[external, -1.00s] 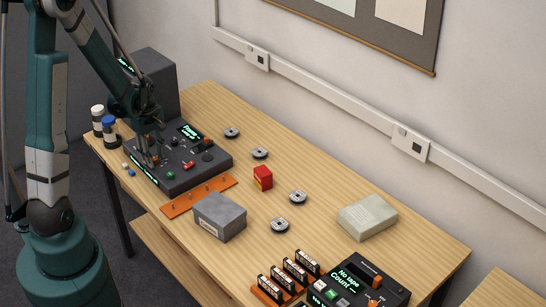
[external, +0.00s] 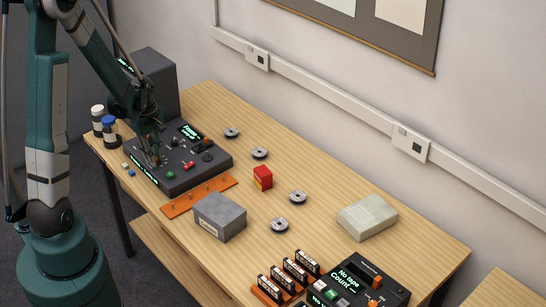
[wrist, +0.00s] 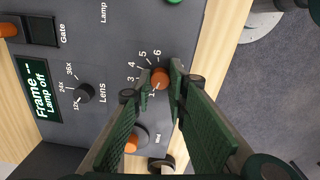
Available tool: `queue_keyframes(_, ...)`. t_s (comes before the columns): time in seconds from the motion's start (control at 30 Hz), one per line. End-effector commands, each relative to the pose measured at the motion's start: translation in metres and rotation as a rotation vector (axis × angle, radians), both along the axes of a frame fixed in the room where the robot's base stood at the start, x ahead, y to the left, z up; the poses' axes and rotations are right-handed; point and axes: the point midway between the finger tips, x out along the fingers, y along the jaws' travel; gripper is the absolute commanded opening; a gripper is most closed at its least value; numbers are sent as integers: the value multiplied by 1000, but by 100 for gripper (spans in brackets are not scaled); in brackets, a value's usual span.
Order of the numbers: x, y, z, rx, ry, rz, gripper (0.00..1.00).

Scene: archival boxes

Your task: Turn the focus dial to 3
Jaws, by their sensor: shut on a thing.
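The focus dial (wrist: 159,78) is a small orange-capped knob on the dark grey machine panel, seen in the wrist view. White numbers curve beside it, with 3, 4, 5 and 6 readable. My gripper (wrist: 156,82) has its two green-padded fingers on either side of the knob, shut on it. The dial's pointer and name are not clear, so I cannot tell its setting. In the external view my gripper (external: 154,159) is down at the left part of the machine (external: 200,177), and the dial is hidden there.
The black lens dial (wrist: 84,92), the frame display (wrist: 38,90) and another orange knob (wrist: 131,144) share the panel. An orange pegged strip (external: 190,202) and a grey box (external: 220,217) stand in front. Two bottles (external: 110,130) stand to the left.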

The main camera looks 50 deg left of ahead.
Motion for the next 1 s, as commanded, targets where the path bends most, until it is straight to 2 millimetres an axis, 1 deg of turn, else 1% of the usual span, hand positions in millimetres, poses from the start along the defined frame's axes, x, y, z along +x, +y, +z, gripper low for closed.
queue_keyframes(0.17, 0, 0, -1, 0, 1, -64, 4)
queue_keyframes(0.37, -1, 0, -2, 0, 1, -192, 4)
queue_keyframes(1.0, 0, 0, -1, -1, 1, -772, 4)
